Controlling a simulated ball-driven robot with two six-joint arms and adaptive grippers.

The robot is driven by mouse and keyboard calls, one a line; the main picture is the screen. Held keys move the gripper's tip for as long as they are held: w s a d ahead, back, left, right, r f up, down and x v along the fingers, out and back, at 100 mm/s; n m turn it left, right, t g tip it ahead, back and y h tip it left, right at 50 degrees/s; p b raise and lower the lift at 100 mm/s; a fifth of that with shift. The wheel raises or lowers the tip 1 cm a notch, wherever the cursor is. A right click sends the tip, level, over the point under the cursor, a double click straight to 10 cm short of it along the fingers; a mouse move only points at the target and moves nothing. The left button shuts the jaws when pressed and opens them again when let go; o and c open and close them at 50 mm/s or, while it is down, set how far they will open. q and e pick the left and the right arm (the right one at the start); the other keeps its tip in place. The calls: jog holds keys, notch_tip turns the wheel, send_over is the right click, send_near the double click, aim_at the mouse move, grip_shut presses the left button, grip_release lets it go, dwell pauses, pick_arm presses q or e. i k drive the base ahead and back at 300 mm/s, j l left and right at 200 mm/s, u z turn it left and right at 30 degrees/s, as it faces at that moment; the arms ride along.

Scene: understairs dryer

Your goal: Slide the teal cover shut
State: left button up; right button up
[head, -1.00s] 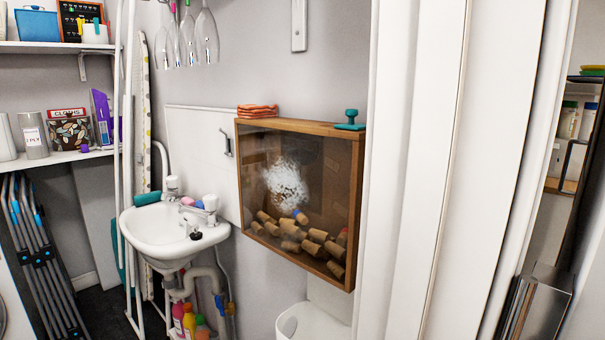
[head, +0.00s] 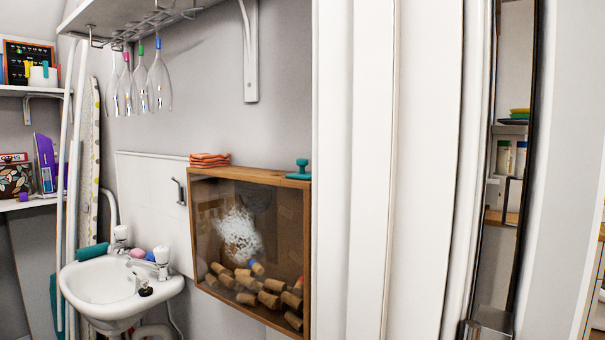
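The teal cover (head: 299,171) is a small teal piece with a knob, on the top right end of a wooden, glass-fronted box (head: 250,178) on the wall. Several corks (head: 262,291) lie in the bottom of the box, behind the glass. Whether the slot under the teal cover is open or covered cannot be told from here. Neither of my grippers shows in the head view.
Folded orange cloths (head: 210,159) lie on the box's top left. A white sink (head: 112,288) stands left of the box. Stemmed glasses (head: 140,85) hang from a rack above. A white door frame (head: 400,170) stands close on the right.

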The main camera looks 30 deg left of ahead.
aim_at(301, 163)
jog(key=j+u, duration=0.15)
jog(key=u, duration=0.7)
jog(key=i+l, duration=0.05)
